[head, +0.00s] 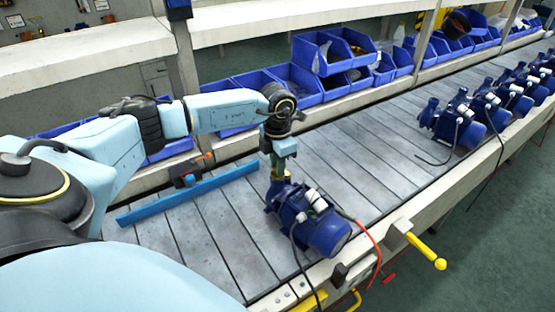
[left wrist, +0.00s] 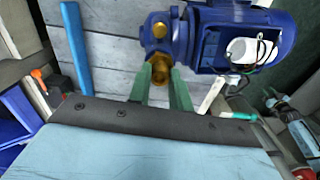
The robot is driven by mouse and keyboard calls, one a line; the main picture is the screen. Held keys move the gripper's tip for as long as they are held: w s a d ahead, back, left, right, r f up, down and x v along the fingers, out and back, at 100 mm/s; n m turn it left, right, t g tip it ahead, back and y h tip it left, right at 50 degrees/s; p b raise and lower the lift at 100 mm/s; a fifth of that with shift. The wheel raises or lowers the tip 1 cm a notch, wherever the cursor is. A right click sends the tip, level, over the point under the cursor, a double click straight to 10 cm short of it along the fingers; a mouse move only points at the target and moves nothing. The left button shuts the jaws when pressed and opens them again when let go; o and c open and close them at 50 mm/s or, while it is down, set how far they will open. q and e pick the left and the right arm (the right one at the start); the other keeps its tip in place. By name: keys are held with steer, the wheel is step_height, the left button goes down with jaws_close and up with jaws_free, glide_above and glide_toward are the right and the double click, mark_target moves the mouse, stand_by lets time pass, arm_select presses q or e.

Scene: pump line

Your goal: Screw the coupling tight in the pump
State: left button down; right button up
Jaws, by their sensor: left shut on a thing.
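The blue pump (head: 314,220) sits on the slatted conveyor in front of my left arm. It also shows at the top of the left wrist view (left wrist: 210,38). The brass coupling (left wrist: 160,64) is at the pump's port, between the fingertips of my left gripper (left wrist: 161,75). In the head view my left gripper (head: 280,172) points down over the pump's port end, with the yellowish coupling just below it. The gripper is shut on the coupling. How deep the coupling sits in the port is hidden. My right gripper is not in view.
Several more pumps (head: 459,122) stand further along the line. Blue bins (head: 293,82) line the back edge. A yellow handle (head: 427,252) sticks out at the front edge. The slats between the pumps are clear.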

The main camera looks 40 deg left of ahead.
arm_select(q)
steer(key=shift+m, duration=0.4)
steer(key=shift+f+m+b, duration=0.1)
steer(key=shift+m+b, duration=0.45)
steer(key=shift+m, duration=1.15)
steer(key=c, duration=1.3)
jaws_free()
steer(key=shift+c, duration=0.2)
steer(key=n+p, duration=0.1)
steer(key=n, duration=0.1)
steer(key=shift+n, duration=0.8)
